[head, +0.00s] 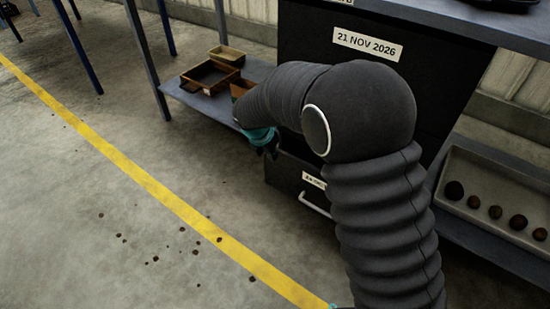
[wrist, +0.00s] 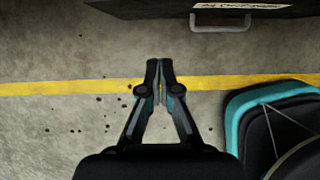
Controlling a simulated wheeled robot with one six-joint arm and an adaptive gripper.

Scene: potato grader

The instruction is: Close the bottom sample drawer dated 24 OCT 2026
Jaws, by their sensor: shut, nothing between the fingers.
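The bottom drawer (head: 284,177) is dark, low on the black cabinet (head: 301,44). Its white label (head: 314,180) is partly hidden by my arm; the start reads like "24 OC". A pale bar handle (head: 315,206) is below the label. The drawer front seems to stand out from the cabinet, but my arm hides how far. In the wrist view the drawer (wrist: 150,8) crosses the top edge, with its handle (wrist: 222,20) right of centre. My gripper (wrist: 159,64) is shut and empty, over the floor and apart from the handle. In the head view my teal gripper (head: 262,140) shows beside the drawer's left end.
An upper drawer label (head: 367,44) reads 21 NOV 2026. A low shelf (head: 205,102) at left holds wooden trays (head: 211,76). At right a grey tray (head: 490,213) holds several potatoes. Open floor with a yellow line (head: 150,185) and dark crumbs lies in front.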

